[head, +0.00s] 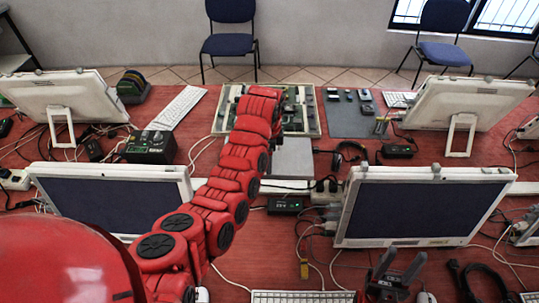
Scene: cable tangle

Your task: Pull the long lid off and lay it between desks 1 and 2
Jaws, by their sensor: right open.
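A long pale strip (285,187), which looks like the long lid, runs left to right across the red desktop behind the two near monitors. The near monitors and my red arm hide parts of it. Another stretch shows at the right, past the right monitor. My right gripper (400,264) is at the bottom, in front of the right near monitor. Its two dark fingers point up and stand apart, with nothing seen between them. It is apart from the strip in the picture. My red left arm reaches up across the middle; its gripper cannot be made out.
Near monitors (108,203) and (424,208) stand left and right. Two more monitors stand at the back. Loose cables, a headset (352,152), a small black box (284,206) and a grey block (292,157) crowd the middle. A keyboard (302,297) lies at the front edge.

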